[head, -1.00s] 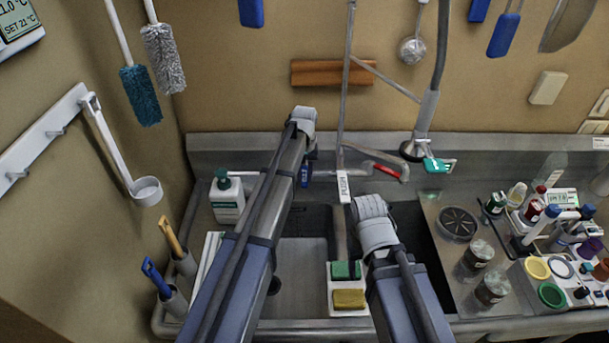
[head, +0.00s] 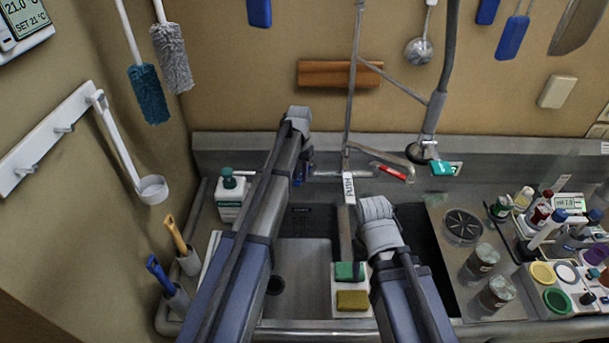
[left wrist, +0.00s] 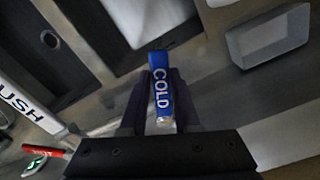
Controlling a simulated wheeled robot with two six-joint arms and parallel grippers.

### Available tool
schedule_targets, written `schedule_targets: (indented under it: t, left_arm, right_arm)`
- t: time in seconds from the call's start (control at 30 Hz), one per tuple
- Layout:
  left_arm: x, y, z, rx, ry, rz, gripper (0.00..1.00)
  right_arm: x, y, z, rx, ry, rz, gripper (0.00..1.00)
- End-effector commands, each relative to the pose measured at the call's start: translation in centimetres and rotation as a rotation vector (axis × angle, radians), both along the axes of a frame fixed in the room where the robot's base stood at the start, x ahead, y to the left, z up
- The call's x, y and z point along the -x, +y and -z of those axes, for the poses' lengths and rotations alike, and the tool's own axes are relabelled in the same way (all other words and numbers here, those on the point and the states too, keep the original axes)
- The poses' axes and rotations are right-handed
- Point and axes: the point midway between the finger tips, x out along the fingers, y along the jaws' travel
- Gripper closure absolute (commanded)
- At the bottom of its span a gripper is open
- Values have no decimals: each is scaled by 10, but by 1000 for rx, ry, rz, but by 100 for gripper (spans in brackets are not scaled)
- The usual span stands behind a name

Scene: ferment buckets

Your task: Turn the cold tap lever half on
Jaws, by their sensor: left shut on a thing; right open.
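The cold tap lever is blue with white "COLD" lettering (left wrist: 161,88). In the left wrist view my left gripper (left wrist: 160,105) is shut on it, one dark finger on each side. In the head view a small part of the blue lever (head: 297,182) shows beside my left arm, at the left end of the tap's pipe. My arm covers most of that grip. The red hot lever (head: 390,172) is right of the tap spout and also shows in the left wrist view (left wrist: 42,154). My right gripper's fingers are hidden behind its pale wrist, over the sink.
A soap bottle (head: 231,196) stands left of my left arm. A white "PUSH" label (head: 349,188) is on the tap's middle. A caddy with green and yellow sponges (head: 352,312) sits between my arms. Jars (head: 497,293) and a bottle rack crowd the right counter.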

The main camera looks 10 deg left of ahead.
Motion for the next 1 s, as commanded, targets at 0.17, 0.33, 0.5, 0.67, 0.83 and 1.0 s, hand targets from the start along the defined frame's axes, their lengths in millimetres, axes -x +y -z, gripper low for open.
schedule_targets:
  t: [0.17,0.33,0.5,0.67,0.83,1.0]
  left_arm:
    - [-2,8,0,0,0,92,100]
    - [-4,12,0,0,0,148,100]
    - [-5,14,0,0,0,175,100]
    - [-5,14,0,0,0,181,100]
    - [-5,14,0,0,0,181,100]
    - [-5,14,0,0,0,180,60]
  right_arm:
    - [0,0,0,0,0,0,40]
    - [0,0,0,0,0,0,40]
    - [0,0,0,0,0,0,40]
    - [0,0,0,0,0,0,40]
    - [0,0,0,0,0,0,40]
    - [0,0,0,0,0,0,40]
